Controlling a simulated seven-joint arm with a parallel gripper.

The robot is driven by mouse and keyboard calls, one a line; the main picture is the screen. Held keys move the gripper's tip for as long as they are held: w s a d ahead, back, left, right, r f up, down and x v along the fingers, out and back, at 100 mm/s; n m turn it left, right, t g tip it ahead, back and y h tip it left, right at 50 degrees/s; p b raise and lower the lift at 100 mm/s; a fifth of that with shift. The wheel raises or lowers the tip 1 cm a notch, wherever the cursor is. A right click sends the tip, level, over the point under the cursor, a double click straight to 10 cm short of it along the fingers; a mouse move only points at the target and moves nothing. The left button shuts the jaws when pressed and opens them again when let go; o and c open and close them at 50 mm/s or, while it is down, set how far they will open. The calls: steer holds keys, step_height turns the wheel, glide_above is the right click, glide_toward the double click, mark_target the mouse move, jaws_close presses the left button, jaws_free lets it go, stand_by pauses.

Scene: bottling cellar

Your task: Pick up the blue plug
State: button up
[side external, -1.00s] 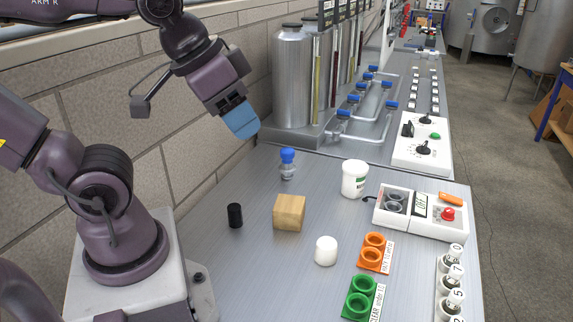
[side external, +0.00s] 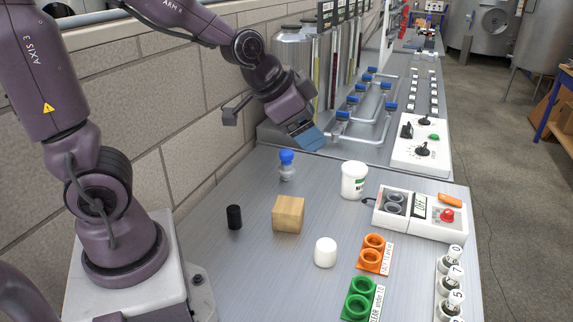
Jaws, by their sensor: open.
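The blue plug (side external: 287,157) has a rounded blue top over a clear or grey lower part. It stands upright on the grey metal bench, behind the wooden block. My gripper (side external: 311,143) has blue fingers and hangs above and behind the plug, a little to its right in the picture. It is apart from the plug and holds nothing that I can see. The gap between its fingers is hard to make out from this side.
A wooden block (side external: 288,214), a black cylinder (side external: 234,217), a white cylinder (side external: 325,252) and a white tub (side external: 354,179) stand near the plug. Orange holders (side external: 372,254) and green holders (side external: 360,299) lie at the front. Steel tanks and blue-handled valves (side external: 352,100) stand behind.

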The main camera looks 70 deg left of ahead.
steer(key=w+a+f+m+y, duration=0.2)
steer(key=w+a+f, duration=0.3)
steer(key=f, duration=0.1)
steer(key=m+t+y, duration=0.6)
steer(key=m+y, duration=0.3)
steer(key=m, duration=1.1)
glide_toward(290, 149)
steer(key=shift+s+d+f, duration=0.3)
steer(key=shift+s, duration=0.25)
steer(key=m, duration=0.2)
steer(key=s+m+t, duration=0.1)
steer(key=shift+f+h, duration=0.3)
steer(key=shift+h, duration=0.1)
steer(key=x, duration=1.2)
steer(key=shift+s+a+r, duration=0.1)
steer(key=shift+s+r, duration=0.05)
steer(key=shift+r, duration=0.1)
steer(key=c, duration=1)
steer(key=shift+c, duration=0.2)
steer(key=shift+r, duration=0.1)
